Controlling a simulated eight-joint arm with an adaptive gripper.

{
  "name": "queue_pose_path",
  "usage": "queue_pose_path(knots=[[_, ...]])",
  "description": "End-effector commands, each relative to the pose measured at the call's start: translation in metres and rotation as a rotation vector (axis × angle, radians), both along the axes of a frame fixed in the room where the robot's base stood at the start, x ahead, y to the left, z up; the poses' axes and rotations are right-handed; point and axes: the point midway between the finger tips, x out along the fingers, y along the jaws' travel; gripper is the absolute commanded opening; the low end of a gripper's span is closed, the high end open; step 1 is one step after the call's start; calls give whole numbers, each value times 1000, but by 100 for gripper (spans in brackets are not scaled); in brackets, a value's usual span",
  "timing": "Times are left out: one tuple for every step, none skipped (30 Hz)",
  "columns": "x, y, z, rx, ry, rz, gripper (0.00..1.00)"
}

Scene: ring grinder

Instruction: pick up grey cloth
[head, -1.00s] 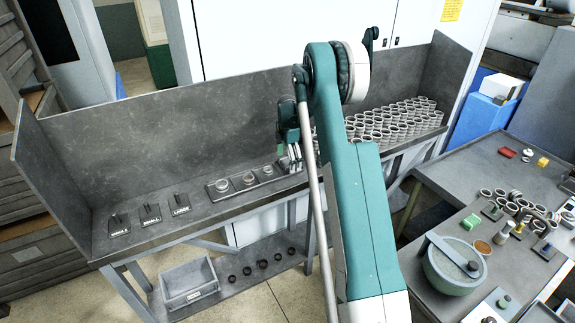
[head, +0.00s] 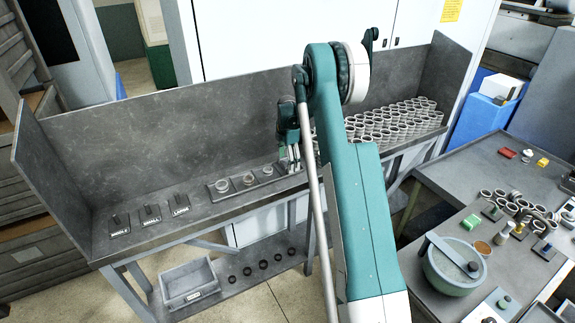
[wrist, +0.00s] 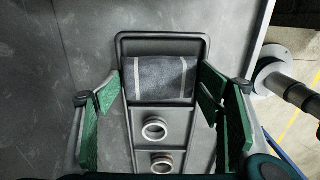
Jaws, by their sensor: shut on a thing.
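The grey cloth (wrist: 160,79) has two pale stripes and lies at the far end of a dark tray (wrist: 123,42) in the wrist view. My gripper (wrist: 159,88) has its green fingers on the left and right sides of the cloth, shut on it. The cloth appears still within the tray's outline; whether it is lifted cannot be told. In the head view my gripper (head: 290,158) is low at the right end of the tray (head: 222,195), and it and my arm hide the cloth.
Two metal rings (wrist: 155,129) (wrist: 162,163) sit in the tray's other compartments. Many rings (head: 395,120) stand on the bench to the right, behind my arm. Several labelled dark pieces (head: 150,214) are at the left. A back panel (head: 180,125) rises behind the bench.

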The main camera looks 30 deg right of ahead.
Motion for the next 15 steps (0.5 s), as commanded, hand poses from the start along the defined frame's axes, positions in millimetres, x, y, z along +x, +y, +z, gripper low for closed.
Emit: queue_pose_path(knots=[[0,0,0,0,0,0,56],[0,0,0,0,0,0,56],[0,0,1,0,0,0,56],[0,0,1,0,0,0,56],[0,0,2,0,0,0,56],[0,0,4,0,0,0,56],[0,0,5,0,0,0,56],[0,0,7,0,0,0,56],[0,0,10,0,0,0,56],[0,0,12,0,0,0,56],[0,0,15,0,0,0,56],[0,0,19,0,0,0,56],[0,0,23,0,0,0,56],[0,0,27,0,0,0,56],[0,0,33,0,0,0,56]])
